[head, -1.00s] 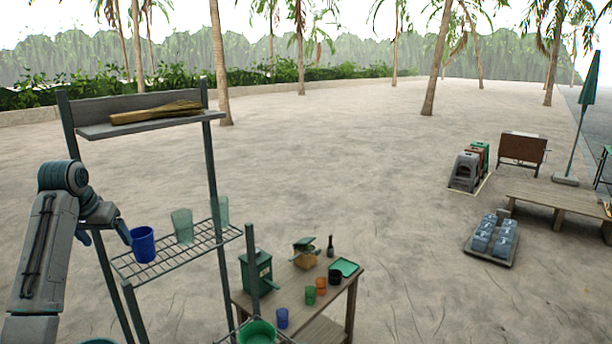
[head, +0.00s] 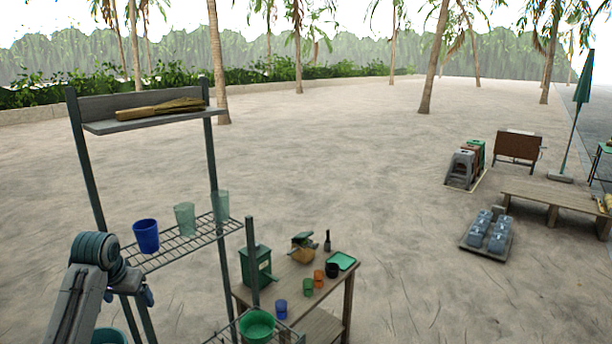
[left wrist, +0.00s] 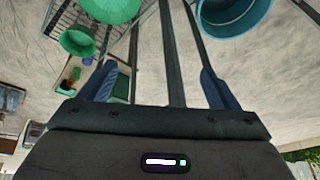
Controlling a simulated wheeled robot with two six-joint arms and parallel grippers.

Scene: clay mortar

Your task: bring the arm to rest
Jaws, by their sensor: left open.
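My left gripper (head: 129,297) is low at the left of the head view, beside a front post of the metal rack and below its wire shelf. In the left wrist view its two blue fingers (left wrist: 158,88) stand wide apart with nothing held between them; a dark post of the rack passes behind the gap. A blue cup (head: 146,236) stands upright on the wire shelf (head: 180,246), above and apart from the gripper. My right gripper is in neither view.
Two clear green cups (head: 185,218) stand on the same shelf. A green basin (head: 257,325) is on the lower shelf, and a teal bucket (head: 109,336) is below my arm. A wooden table (head: 290,289) with cups and boxes stands right of the rack. Open sand lies beyond.

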